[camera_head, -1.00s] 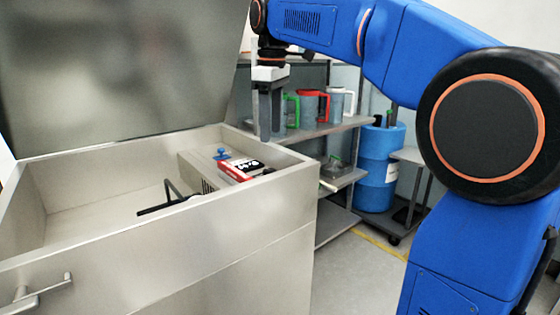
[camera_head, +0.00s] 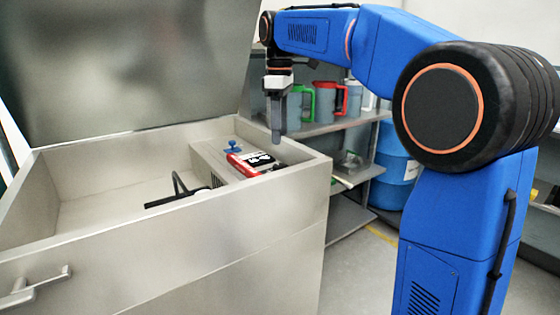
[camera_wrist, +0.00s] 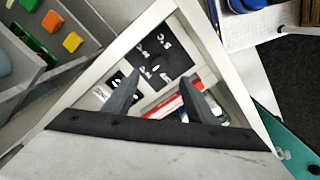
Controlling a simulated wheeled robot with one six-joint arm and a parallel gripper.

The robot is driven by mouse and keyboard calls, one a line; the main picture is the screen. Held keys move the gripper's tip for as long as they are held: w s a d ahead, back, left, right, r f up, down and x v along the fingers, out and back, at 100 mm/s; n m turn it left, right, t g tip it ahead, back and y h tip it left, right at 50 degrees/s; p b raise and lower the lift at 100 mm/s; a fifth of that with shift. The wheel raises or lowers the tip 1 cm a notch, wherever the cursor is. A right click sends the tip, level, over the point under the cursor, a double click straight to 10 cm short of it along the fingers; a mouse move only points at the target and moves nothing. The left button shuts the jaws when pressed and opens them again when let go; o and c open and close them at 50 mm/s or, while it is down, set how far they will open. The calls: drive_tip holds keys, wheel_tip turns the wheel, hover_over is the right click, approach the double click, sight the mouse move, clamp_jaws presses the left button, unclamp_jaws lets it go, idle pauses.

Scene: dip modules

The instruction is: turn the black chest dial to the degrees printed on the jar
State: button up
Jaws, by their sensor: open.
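The open steel chest (camera_head: 270,215) has its lid raised. On the ledge inside it lies a red, white and black box (camera_head: 255,163), beside a small blue knob (camera_head: 233,146). In the wrist view a black panel with white marks (camera_wrist: 158,60) and a red-and-white item (camera_wrist: 172,102) show inside the chest. I cannot pick out the black dial for sure, nor a jar with readable degrees. My gripper (camera_head: 277,138) points down above the chest's right back part. In the wrist view its two fingers (camera_wrist: 160,80) are apart, with nothing held between them.
A black bar handle (camera_head: 180,192) is inside the chest. The chest's walls surround the space below my gripper.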

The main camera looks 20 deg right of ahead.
sight(280, 165)
wheel_tip(280, 165, down, 10)
drive_tip(key=shift+r, duration=0.2)
idle(0.3)
drive_tip(key=c, duration=1)
drive_tip(key=shift+c, duration=0.2)
drive_tip(key=shift+m, duration=0.4)
drive_tip(key=m, duration=1.3)
